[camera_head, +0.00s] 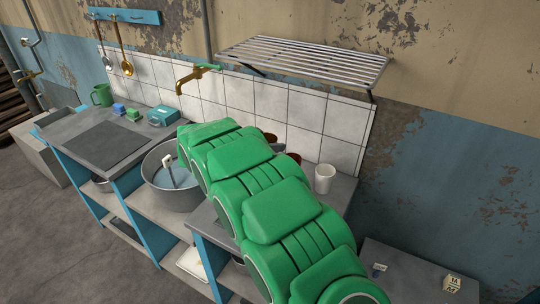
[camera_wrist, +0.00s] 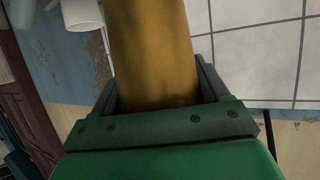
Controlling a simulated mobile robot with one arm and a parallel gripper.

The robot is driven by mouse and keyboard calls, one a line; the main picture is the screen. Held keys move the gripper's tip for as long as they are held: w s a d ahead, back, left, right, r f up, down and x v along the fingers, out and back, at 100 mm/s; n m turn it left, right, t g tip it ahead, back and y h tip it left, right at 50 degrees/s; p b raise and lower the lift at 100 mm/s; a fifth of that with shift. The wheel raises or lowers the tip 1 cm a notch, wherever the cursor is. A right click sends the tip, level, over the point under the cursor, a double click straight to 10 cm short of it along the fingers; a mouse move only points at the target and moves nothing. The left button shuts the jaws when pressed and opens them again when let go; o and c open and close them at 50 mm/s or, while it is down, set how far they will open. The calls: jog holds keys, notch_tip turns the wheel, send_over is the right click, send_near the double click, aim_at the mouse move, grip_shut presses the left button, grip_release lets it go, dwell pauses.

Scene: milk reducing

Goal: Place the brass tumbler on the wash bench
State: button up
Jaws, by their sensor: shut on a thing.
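The brass tumbler (camera_wrist: 152,45) fills the middle of the wrist view, and its far end is cut off by the top edge. My gripper (camera_wrist: 157,88) is shut on it, with one dark finger on each side. In the head view my green arm reaches across the bench and hides the gripper and the tumbler. The bench has a grey top (camera_head: 339,188) and blue legs, with a tiled splashback behind it. I cannot tell how high the tumbler is above the bench.
A large metal basin (camera_head: 158,199) sits in the bench. A white cup (camera_head: 324,178) stands on the right part, with reddish-brown cups (camera_head: 294,157) partly hidden behind my arm. A brass tap (camera_head: 188,79) and slatted rack (camera_head: 305,60) are above. A green mug (camera_head: 102,95) stands left.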

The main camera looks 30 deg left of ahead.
jog(key=w+a+f, duration=0.2)
jog(key=w, duration=0.1)
jog(key=w+a, duration=0.1)
jog(key=a, duration=0.1)
jog(key=shift+w+f, duration=0.35)
jog(key=shift+f, duration=0.05)
jog(key=w+a+f, duration=0.3)
jog(key=f, duration=0.2)
jog(key=shift+w+f, duration=0.25)
jog(key=shift+w, duration=0.05)
jog(key=shift+w+a+f, duration=0.1)
jog(key=shift+f, duration=0.05)
jog(key=shift+f, duration=1.65)
jog(key=shift+w+f, duration=0.1)
jog(key=o, duration=1.1)
